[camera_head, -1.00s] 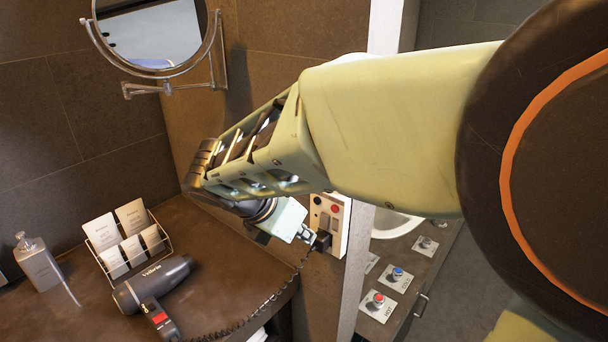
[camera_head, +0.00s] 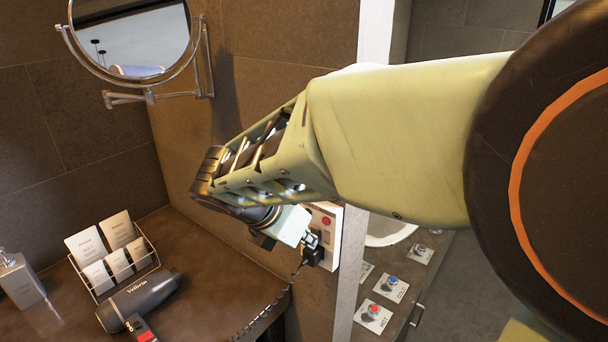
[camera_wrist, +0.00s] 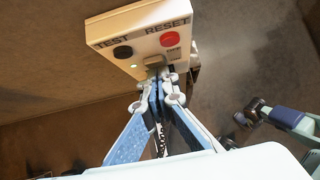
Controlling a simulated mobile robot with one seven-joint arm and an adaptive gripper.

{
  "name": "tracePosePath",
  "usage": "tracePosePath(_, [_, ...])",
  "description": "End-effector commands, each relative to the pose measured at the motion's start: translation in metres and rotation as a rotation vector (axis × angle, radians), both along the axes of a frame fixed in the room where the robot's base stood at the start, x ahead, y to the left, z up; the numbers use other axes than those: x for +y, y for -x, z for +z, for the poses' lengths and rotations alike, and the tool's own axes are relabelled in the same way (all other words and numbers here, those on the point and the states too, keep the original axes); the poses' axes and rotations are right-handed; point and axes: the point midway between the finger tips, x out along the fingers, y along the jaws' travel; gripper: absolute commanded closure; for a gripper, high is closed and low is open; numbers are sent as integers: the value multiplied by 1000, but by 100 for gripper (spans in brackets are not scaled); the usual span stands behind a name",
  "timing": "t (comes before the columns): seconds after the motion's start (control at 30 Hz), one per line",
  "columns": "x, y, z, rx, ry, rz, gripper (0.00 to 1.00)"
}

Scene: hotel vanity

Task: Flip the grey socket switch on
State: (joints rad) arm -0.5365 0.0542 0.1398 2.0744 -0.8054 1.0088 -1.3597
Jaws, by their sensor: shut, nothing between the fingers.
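The socket unit (camera_wrist: 150,32) is a white plate on the wall, with a black TEST button (camera_wrist: 123,52), a red RESET button (camera_wrist: 170,39) and a small green light (camera_wrist: 134,66). A small grey part, likely the grey switch (camera_wrist: 155,62), shows at its lower edge, partly hidden by my fingertips. My gripper (camera_wrist: 160,80) is shut and empty, with its tips right at this part; I cannot tell whether they touch. In the head view my gripper (camera_head: 312,243) covers part of the socket unit (camera_head: 326,222). The switch's position cannot be read.
A black plug (camera_head: 313,256) with a coiled cord sits below my gripper. A hair dryer (camera_head: 145,298), a card rack (camera_head: 112,262) and a soap bottle (camera_head: 22,280) stand on the counter at left. A round mirror (camera_head: 130,35) hangs above. Knobs (camera_head: 374,311) are at right.

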Motion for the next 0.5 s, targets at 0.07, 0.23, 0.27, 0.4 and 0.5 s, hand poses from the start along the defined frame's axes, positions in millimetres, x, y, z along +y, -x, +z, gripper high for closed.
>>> tracePosePath(0.07, [-1,-1,3,-2,0,-2,100])
tracePosePath(0.23, [-1,-1,11,-4,1,-2,100])
tracePosePath(0.27, [-1,-1,13,-4,1,-2,100])
tracePosePath(0.4, [-2,-2,19,-5,2,-2,100])
tracePosePath(0.5, [-2,-2,19,-5,2,-2,100])
